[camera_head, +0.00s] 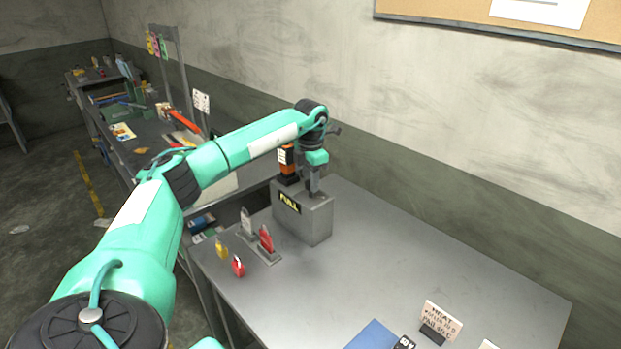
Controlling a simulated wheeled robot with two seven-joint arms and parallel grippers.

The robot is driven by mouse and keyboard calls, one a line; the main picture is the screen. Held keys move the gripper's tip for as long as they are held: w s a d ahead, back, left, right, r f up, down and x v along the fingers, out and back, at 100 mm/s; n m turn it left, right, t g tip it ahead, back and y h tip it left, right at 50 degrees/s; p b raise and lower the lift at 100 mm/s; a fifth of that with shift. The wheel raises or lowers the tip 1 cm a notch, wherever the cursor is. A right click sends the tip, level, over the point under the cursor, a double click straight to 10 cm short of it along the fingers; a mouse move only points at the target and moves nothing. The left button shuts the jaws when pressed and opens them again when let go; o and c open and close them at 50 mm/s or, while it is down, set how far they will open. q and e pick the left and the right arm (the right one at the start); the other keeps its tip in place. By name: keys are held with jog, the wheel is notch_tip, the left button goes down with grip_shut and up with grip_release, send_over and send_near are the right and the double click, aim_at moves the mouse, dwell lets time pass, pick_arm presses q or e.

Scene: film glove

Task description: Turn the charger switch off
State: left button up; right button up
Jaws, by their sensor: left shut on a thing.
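The charger (302,218) is a grey box with a yellow-lettered "FULL" label on its front, standing on the grey table near its back left. An orange and black battery (287,163) stands upright at its left top. My left gripper (316,192) points down at the right part of the charger's top. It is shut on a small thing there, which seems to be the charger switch. The fingers hide the switch, so its position cannot be told. My right gripper is not in view.
Red and yellow tags and a small stand (262,250) are left of the charger. The table's right middle is clear. A wall runs behind; another cluttered bench (150,130) stands at the far left.

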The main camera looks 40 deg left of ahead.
pick_arm(q)
jog(key=n, duration=0.6)
jog(key=shift+r+p, duration=0.1)
jog(key=shift+p, duration=0.3)
jog(key=n, duration=0.5)
jog(key=shift+n+p, duration=0.3)
jog(key=o, duration=1)
jog(key=shift+w+r, duration=0.1)
jog(key=shift+r, duration=0.25)
jog(key=shift+r+b, duration=1.7)
jog(key=shift+r, duration=4.8)
